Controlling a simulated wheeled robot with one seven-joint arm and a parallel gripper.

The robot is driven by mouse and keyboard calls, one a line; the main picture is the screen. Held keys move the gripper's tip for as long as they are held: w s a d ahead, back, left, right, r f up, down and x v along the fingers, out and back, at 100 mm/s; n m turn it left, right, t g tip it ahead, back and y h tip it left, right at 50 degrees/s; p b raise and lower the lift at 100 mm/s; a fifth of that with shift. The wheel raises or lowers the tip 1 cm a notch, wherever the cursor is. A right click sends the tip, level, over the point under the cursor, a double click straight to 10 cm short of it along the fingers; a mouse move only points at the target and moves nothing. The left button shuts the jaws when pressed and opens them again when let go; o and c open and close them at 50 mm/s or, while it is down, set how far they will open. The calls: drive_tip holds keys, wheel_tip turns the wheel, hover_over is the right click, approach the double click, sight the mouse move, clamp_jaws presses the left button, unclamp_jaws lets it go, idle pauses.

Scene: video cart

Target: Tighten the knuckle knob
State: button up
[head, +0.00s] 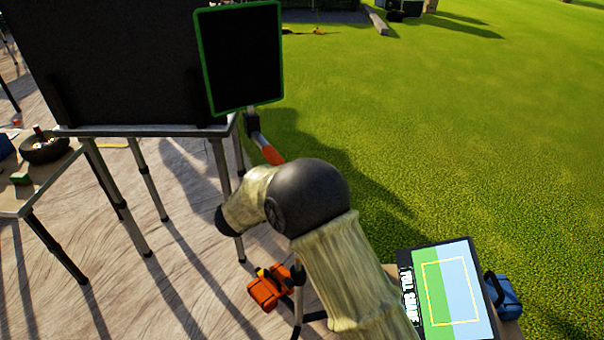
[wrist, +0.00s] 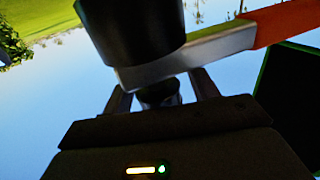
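In the wrist view, a dark round knob (wrist: 160,93) sits under a silver bar (wrist: 190,57) and between the two fingers of my gripper (wrist: 163,98). The fingers stand apart, with slim gaps of sky beside the knob, so my gripper looks open around it. A black cylinder (wrist: 135,35) rises above the bar and hides part of it. An orange sleeve (wrist: 285,22) covers the bar's right part. In the head view, an orange-sleeved bar (head: 268,150) runs below the green-edged monitor (head: 240,58). My arm hides my gripper there, and I cannot make out the knob.
A large black screen (head: 120,60) stands on a legged cart left of the monitor. An orange case (head: 267,290) is low beside my arm. A tablet (head: 447,293) and a blue bag (head: 505,297) are at lower right. A side table (head: 35,190) stands far left.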

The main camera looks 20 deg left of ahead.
drive_tip(key=shift+a, duration=0.1)
drive_tip(key=v, duration=1.7)
drive_tip(key=shift+s, duration=0.15)
